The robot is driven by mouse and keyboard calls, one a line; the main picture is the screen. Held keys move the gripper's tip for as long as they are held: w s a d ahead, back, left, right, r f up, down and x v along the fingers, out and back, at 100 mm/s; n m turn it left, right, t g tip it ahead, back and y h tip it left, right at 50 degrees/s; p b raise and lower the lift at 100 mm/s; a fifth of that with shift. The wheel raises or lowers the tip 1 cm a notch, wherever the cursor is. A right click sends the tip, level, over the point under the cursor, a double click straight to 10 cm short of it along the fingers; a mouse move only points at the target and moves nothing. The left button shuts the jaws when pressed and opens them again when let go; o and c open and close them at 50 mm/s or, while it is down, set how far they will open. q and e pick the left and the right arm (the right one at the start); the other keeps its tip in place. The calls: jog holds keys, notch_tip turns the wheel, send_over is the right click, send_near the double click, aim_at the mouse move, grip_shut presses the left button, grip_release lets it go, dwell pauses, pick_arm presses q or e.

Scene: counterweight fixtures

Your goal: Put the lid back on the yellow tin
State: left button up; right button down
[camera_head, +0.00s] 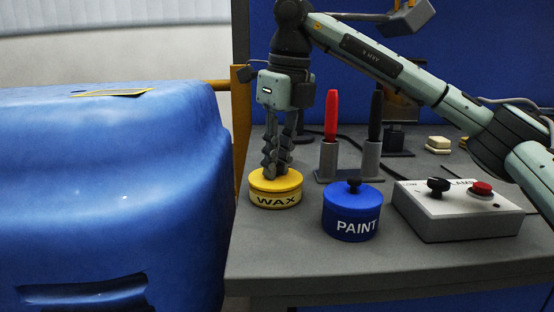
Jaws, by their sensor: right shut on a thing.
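The yellow tin (275,200), marked WAX, stands upright near the left edge of the grey table. Its yellow lid (291,181) is over the top of the tin and looks level; I cannot tell whether it is fully seated. My right gripper (276,172) points straight down over the middle of the lid, with its fingers shut on the lid. The fingers hide the lid's grip point. My left gripper is not in view.
A blue PAINT tin (352,214) with a black knob stands right of the yellow tin. A grey control box (456,212) is further right. Red (331,116) and black (376,122) upright handles stand behind. A large blue body (110,195) fills the left. Table front is clear.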

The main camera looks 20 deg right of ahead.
dwell(0.4)
jog(key=c, duration=0.9)
grip_release()
jog(key=shift+r, duration=0.1)
jog(key=shift+r+p, duration=2.95)
jog(key=shift+r, duration=0.45)
grip_shut()
jog(key=shift+f, duration=0.25)
